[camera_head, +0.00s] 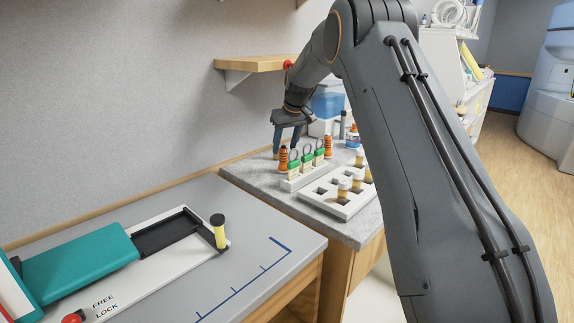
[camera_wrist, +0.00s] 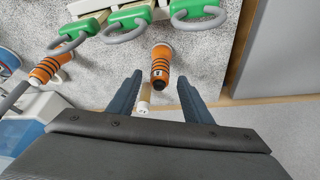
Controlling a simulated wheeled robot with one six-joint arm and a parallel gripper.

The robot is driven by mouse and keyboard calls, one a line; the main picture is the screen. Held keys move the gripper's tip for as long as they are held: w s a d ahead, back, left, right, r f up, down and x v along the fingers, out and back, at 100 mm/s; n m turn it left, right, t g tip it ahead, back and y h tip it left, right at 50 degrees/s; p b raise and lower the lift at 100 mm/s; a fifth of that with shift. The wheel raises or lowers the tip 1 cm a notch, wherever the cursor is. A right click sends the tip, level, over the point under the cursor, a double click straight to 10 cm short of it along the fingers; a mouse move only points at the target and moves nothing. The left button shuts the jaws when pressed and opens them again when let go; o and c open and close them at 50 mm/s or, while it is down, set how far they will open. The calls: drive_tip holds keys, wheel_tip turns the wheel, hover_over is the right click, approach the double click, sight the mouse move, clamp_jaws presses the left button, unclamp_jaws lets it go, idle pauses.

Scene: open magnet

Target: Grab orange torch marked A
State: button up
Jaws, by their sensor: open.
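An orange torch with dark bands (camera_head: 283,158) stands on the grey counter, left of the green padlocks. In the wrist view this torch (camera_wrist: 161,66) shows between and just beyond my fingertips, with its dark end toward me. My gripper (camera_head: 287,148) is open above and around the torch's place, and in the wrist view the gripper (camera_wrist: 158,84) has a gap on both sides of the torch. A second orange torch (camera_head: 328,146) stands further right; it also shows at the left of the wrist view (camera_wrist: 50,66). I cannot read a letter on either torch.
Green padlocks (camera_head: 307,155) stand in a white holder close beside the torch. A white tray (camera_head: 322,200) with yellow-capped bottles is in front. A wooden shelf (camera_head: 255,63) is on the wall above.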

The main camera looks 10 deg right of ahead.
sight(282, 158)
drive_tip(key=p+x, duration=0.1)
drive_tip(key=x, duration=0.6)
drive_tip(key=shift+w+f+p, duration=0.1)
drive_tip(key=shift+p, duration=0.3)
clamp_jaws()
